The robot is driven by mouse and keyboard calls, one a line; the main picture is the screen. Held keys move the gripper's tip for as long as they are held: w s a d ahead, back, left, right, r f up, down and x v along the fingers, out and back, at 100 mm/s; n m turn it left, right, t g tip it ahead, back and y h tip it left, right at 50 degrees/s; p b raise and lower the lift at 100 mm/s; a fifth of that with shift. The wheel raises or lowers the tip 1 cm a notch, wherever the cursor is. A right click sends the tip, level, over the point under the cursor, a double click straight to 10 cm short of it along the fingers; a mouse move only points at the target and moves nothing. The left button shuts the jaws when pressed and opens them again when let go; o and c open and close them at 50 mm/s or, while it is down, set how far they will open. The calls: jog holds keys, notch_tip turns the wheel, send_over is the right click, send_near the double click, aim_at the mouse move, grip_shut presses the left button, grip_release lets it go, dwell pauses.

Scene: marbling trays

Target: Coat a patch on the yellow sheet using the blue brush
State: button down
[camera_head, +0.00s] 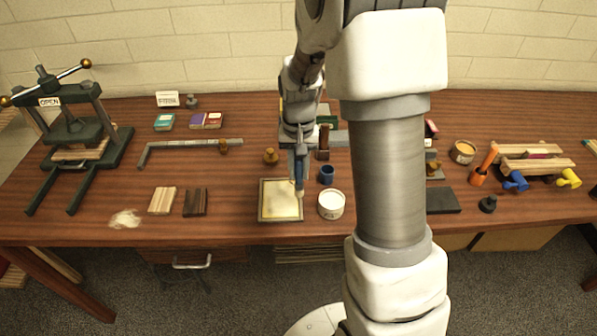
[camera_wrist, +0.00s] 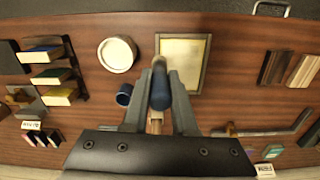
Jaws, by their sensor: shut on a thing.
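The yellow sheet (camera_head: 280,201) lies in a shallow dark-rimmed tray near the table's front edge. It also shows at the top centre of the wrist view (camera_wrist: 182,62); its middle looks paler, but I cannot tell if it is coated. My gripper (camera_head: 300,166) points down at the tray's right side. It is shut on the blue brush (camera_wrist: 160,88), whose blue handle shows between the fingers in the wrist view. In the head view the brush's pale lower end is over the tray's right edge. I cannot tell whether it touches the sheet.
A white tub (camera_head: 331,205) and a dark blue cup (camera_head: 327,174) stand close to the tray's right. A brass-knobbed weight (camera_head: 271,156) stands behind it. Wood blocks (camera_head: 195,202) lie to the left, with a press (camera_head: 75,135) beyond. Bare table separates tray and blocks.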

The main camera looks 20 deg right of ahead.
jog(key=shift+r+p, duration=0.7)
jog(key=shift+r, duration=0.55)
jog(key=shift+d, duration=0.1)
